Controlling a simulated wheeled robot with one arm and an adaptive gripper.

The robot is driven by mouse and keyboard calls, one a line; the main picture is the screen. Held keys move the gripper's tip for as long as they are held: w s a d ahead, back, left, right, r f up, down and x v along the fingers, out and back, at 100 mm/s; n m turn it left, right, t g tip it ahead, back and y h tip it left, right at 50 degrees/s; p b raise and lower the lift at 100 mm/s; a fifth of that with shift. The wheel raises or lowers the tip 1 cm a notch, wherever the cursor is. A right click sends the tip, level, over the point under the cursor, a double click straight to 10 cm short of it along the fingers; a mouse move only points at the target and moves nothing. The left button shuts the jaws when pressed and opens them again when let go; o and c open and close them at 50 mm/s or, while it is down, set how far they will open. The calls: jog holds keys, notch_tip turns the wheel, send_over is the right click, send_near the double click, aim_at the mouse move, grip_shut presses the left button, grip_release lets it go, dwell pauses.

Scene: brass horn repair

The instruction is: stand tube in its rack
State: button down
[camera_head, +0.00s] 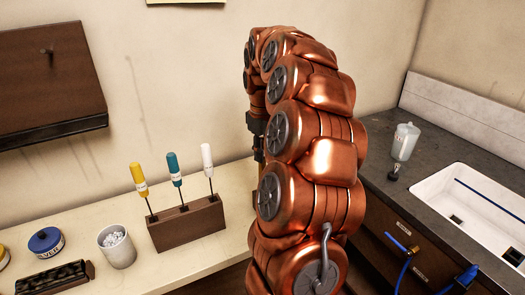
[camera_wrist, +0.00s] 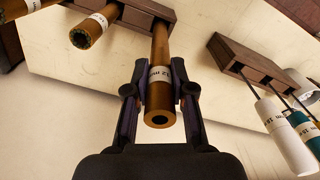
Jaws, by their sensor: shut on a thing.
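A brass tube (camera_wrist: 160,48) with a white label runs between the fingers of my gripper (camera_wrist: 160,88) in the wrist view. My gripper is shut on it near its open end, which faces the camera. The tube's far end meets a dark wooden rack (camera_wrist: 136,16) at the top of the view; I cannot tell whether it is seated in a hole. Another labelled brass tube (camera_wrist: 93,30) stands at the rack to the left, and part of a third (camera_wrist: 22,8) shows at the corner. In the head view my arm hides the rack and most of my gripper.
A wooden block (camera_head: 187,228) holds yellow, teal and white-handled tools on the bench. A cup (camera_head: 117,247), a blue-lidded tin (camera_head: 45,241) and a dark tray (camera_head: 52,279) stand left of it. A sink (camera_head: 470,205) and bottle (camera_head: 405,141) are at right.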

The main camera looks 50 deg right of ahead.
aim_at(262, 171)
jog(key=shift+f+b, duration=1.95)
jog(key=shift+f, duration=1.6)
jog(key=c, duration=0.9)
grip_release()
notch_tip(262, 171, up, 12)
jog(key=shift+a, duration=0.1)
dwell(0.5)
